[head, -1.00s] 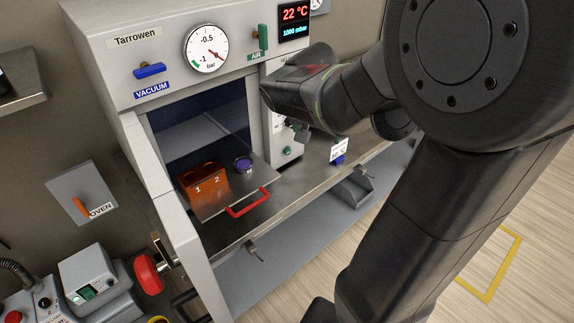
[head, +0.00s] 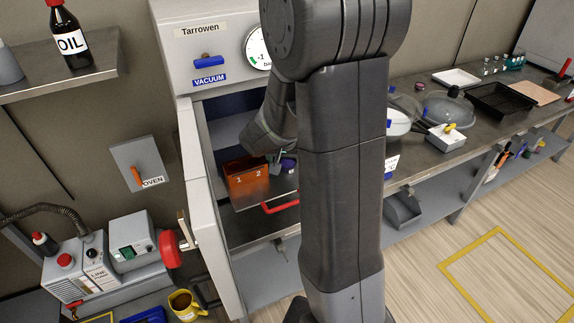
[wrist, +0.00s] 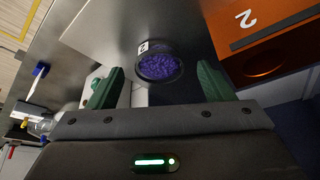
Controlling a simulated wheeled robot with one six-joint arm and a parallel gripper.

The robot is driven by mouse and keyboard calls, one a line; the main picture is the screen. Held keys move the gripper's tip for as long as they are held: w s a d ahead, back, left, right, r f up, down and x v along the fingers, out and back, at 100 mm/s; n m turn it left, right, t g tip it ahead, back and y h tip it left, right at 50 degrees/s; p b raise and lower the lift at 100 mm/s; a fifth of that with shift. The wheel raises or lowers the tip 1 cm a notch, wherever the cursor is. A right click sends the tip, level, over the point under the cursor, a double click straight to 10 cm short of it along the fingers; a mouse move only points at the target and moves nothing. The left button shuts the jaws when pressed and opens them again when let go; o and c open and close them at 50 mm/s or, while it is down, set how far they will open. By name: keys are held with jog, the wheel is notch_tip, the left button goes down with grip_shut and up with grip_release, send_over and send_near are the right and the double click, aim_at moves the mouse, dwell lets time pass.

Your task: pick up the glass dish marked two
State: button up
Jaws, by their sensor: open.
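A small round dish with purple-blue contents (wrist: 160,68) and a small white tag lies on the grey shelf; the mark on the tag is too small to read surely. It also shows in the head view (head: 289,166), partly behind my arm. My gripper (wrist: 160,64) is open, with one green finger on each side of the dish in the picture. I cannot tell how far above it the fingers are. An orange block (head: 246,181) marked 1 and 2 stands beside the dish. In the wrist view the block (wrist: 265,62) shows its 2 and a round hole.
The shelf, with a red handle (head: 281,207), sticks out of the open oven (head: 208,84). The open oven door (head: 212,212) stands to the left. Covered pans and trays lie on the bench (head: 420,160) to the right.

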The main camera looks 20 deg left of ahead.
jog(key=shift+w+f, duration=0.15)
jog(key=shift+f, duration=0.3)
jog(key=c, duration=1)
jog(key=shift+c, duration=0.2)
jog(key=shift+r, duration=0.15)
